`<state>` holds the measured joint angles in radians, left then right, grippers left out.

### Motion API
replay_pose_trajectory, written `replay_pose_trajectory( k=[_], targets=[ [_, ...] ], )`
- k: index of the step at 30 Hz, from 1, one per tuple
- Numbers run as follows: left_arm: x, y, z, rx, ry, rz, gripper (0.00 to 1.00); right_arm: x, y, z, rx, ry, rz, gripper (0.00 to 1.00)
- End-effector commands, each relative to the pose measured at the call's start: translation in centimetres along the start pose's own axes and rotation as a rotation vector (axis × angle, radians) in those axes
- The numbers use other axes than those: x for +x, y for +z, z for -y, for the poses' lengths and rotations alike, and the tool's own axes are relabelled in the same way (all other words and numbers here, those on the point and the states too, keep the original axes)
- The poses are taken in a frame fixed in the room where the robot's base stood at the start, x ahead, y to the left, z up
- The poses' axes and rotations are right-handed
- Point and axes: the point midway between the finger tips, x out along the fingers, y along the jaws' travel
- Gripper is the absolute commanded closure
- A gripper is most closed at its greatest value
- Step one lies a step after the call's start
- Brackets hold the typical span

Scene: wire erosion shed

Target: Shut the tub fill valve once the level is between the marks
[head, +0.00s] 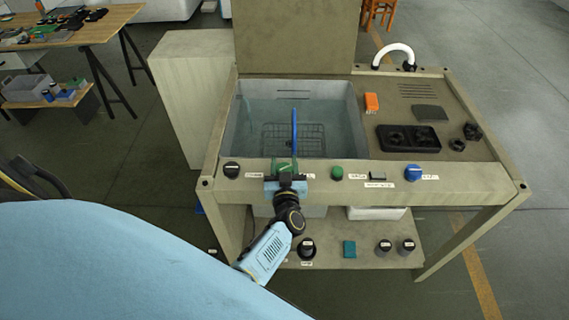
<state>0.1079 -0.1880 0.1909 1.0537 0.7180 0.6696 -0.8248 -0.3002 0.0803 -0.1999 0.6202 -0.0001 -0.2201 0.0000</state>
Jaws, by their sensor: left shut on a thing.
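The grey tub (240,115) is set in the bench top and holds water (325,115) over a wire basket. I cannot make out level marks. A green fitting (284,165), seemingly the fill valve, sits at the tub's front edge. A thin blue bar (294,130) stands up just behind it; I cannot tell whether it is the valve's lever. My left gripper (286,181) is at the front panel, shut on the green fitting, and hides part of it. My right gripper is not in view.
The front panel also has a black knob (231,170), a green button (337,173) and a blue knob (413,173). An orange box (371,102) and a black tray (408,138) lie right of the tub. A lower shelf (335,257) holds small items.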

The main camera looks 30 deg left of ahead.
Motion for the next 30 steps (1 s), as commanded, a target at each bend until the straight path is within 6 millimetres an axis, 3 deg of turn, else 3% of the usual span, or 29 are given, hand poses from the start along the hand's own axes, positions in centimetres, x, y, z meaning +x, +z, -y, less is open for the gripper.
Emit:
replay_pose_trajectory(
  k=[4, 5, 10, 20, 26, 30],
  targets=[
    [0.0, 0.0, 0.0, 0.001, 0.001, 0.0, 0.8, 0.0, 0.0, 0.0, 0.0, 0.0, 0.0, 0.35],
    [0.0, 0.0, 0.0, 0.001, 0.001, 0.0, 0.56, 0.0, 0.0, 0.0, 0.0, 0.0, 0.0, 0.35],
    [0.0, 0.0, 0.0, 0.0, 0.001, 0.0, 0.35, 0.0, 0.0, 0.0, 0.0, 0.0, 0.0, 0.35],
    [-0.4, 0.0, 0.0, 0.0, 0.002, 0.001, 0.35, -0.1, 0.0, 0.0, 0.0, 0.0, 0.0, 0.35],
    [-3.4, 0.1, 0.0, -0.001, 0.001, 0.004, 0.35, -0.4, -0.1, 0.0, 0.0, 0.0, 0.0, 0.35],
    [-6.7, 0.1, 0.0, -0.001, 0.002, 0.005, 0.35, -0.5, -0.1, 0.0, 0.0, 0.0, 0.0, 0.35]
  ],
)
